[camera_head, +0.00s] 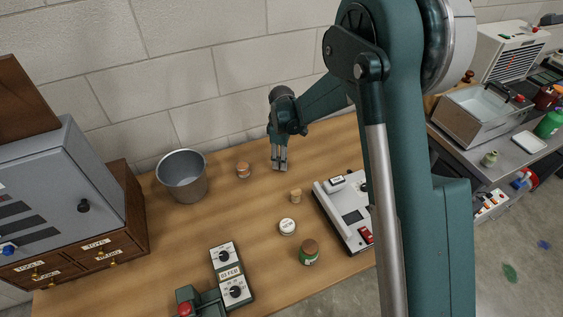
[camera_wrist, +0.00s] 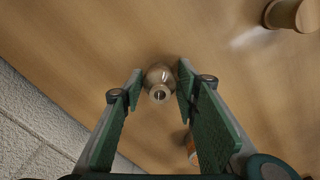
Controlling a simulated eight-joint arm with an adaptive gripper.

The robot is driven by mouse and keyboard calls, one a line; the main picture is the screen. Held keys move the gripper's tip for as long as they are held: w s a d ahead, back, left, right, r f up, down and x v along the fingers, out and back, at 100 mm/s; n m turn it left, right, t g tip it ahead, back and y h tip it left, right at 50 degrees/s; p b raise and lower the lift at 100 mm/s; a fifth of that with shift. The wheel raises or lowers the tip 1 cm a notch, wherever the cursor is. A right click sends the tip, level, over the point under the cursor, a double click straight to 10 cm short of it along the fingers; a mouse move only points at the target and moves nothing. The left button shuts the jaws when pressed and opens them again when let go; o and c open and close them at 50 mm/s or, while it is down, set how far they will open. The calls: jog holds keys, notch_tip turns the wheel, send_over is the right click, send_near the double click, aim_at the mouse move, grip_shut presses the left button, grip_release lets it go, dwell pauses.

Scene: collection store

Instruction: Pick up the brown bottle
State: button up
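A small brownish bottle (camera_wrist: 159,80) with a round shoulder and open mouth stands between my gripper's fingertips (camera_wrist: 160,88) in the wrist view. The fingers are open on either side of it. A gap shows at the left finger; the right finger is very near the bottle, and I cannot tell whether it touches. In the head view my gripper (camera_head: 279,163) points down over the back of the wooden table (camera_head: 215,240). I cannot make out the bottle there; the fingers seem to hide it.
A metal bucket (camera_head: 183,177) and an orange-topped jar (camera_head: 243,170) stand left of my gripper. A wooden cylinder (camera_head: 296,195), a white-lidded jar (camera_head: 287,227), a brown-lidded green jar (camera_head: 308,251) and a grey device (camera_head: 345,208) lie nearer the front. The wall (camera_head: 180,70) is close behind.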

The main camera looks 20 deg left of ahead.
jog(key=c, duration=0.5)
jog(key=shift+r, duration=0.15)
notch_tip(320, 180, up, 10)
jog(key=shift+f+p, duration=0.15)
jog(key=shift+p, duration=0.7)
